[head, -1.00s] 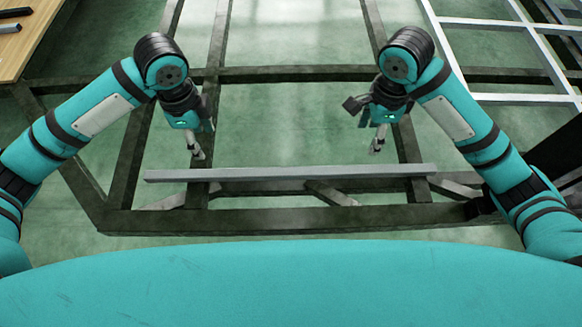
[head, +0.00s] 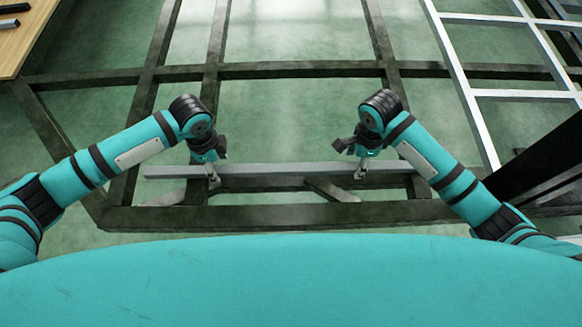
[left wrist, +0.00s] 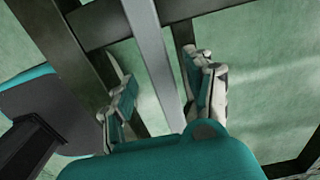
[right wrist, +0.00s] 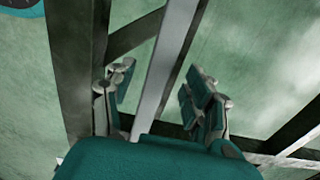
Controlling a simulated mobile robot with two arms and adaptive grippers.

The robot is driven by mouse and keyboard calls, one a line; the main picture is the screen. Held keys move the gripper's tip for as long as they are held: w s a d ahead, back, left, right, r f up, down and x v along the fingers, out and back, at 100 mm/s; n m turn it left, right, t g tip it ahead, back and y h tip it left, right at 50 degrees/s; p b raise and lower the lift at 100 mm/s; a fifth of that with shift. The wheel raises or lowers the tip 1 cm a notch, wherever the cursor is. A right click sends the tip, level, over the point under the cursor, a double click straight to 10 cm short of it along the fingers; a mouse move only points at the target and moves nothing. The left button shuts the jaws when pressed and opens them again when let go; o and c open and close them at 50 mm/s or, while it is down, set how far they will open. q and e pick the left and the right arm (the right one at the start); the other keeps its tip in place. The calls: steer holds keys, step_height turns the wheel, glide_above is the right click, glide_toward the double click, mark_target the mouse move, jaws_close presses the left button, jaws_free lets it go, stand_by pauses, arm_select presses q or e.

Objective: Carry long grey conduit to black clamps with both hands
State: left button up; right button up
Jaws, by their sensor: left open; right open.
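The long grey conduit (head: 285,170) lies level across the dark chassis frame in the head view. My left gripper (head: 213,180) is at the conduit's left part, fingers pointing down. In the left wrist view the conduit (left wrist: 150,55) runs between the open fingers of that gripper (left wrist: 165,95), with gaps on both sides. My right gripper (head: 361,174) is at the conduit's right part. In the right wrist view the conduit (right wrist: 165,75) runs between its open fingers (right wrist: 160,95), also with gaps. I cannot make out black clamps in any view.
The dark chassis beams (head: 290,216) cross below and beyond the conduit. A light grey metal frame (head: 462,85) stands at the upper right. A wooden table (head: 30,45) with dark bars is at the upper left. Green floor (head: 290,115) shows between the beams.

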arm_select(q)
steer(key=shift+f, duration=1.25)
arm_select(e)
steer(key=shift+f, duration=1.25)
arm_select(q)
jaws_close()
arm_select(e)
jaws_close()
